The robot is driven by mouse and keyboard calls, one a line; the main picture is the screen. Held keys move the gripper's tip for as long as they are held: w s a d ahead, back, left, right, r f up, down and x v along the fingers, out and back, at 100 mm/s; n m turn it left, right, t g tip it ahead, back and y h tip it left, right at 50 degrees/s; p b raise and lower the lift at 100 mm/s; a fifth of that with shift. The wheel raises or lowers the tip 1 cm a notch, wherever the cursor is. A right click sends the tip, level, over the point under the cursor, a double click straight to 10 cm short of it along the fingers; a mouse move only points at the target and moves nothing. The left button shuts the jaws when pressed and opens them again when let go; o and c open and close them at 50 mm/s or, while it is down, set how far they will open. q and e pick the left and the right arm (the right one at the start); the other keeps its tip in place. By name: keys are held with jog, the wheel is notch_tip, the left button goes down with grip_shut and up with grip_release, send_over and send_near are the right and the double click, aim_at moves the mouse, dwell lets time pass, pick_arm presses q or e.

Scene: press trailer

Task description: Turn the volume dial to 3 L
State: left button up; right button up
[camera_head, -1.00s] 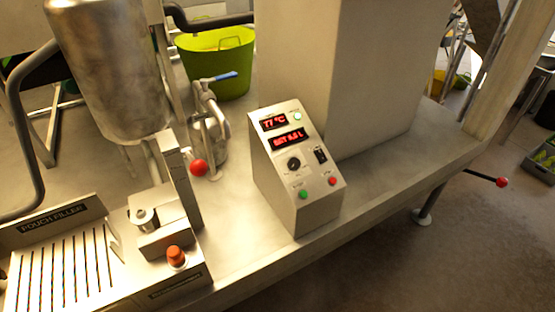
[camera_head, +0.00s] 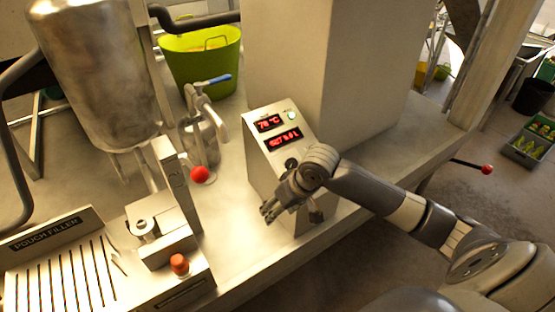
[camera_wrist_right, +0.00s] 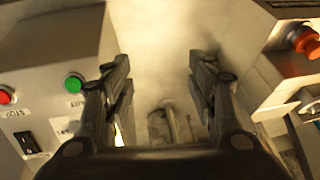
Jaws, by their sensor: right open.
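The control box (camera_head: 262,177) stands on the steel bench with a sloped panel. Its upper red display (camera_head: 268,123) reads about 78 °C; the lower display (camera_head: 284,138) shows a SET value in litres, too blurred to read surely. The black volume dial (camera_head: 291,163) shows just below the displays, beside my right wrist. My right gripper (camera_head: 268,211) is open and empty in front of the box's lower left side, apart from the dial. In the wrist view, its spread fingers (camera_wrist_right: 161,95) have the green button (camera_wrist_right: 74,83) to their left; the dial is not visible there. My left gripper is not in view.
The pouch filler (camera_head: 50,236) with an orange button (camera_head: 179,263) stands left of the box. A green tub (camera_head: 203,58) is at the back. Bare bench lies between filler and box.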

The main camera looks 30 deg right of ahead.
jog(key=w+d+r+m, duration=0.2)
jog(key=w+d+r, duration=0.3)
jog(key=d, duration=0.2)
jog(key=m+t, duration=0.1)
jog(key=m, duration=0.2)
send_near(293, 163)
jog(key=shift+h, duration=0.3)
jog(key=p+x, duration=0.1)
jog(key=x, duration=0.3)
jog(key=p+x, duration=0.1)
jog(key=x, duration=0.3)
jog(key=shift+w+a+f, duration=0.2)
jog(key=shift+a, duration=0.05)
jog(key=shift+c, duration=0.2)
jog(key=c, duration=1)
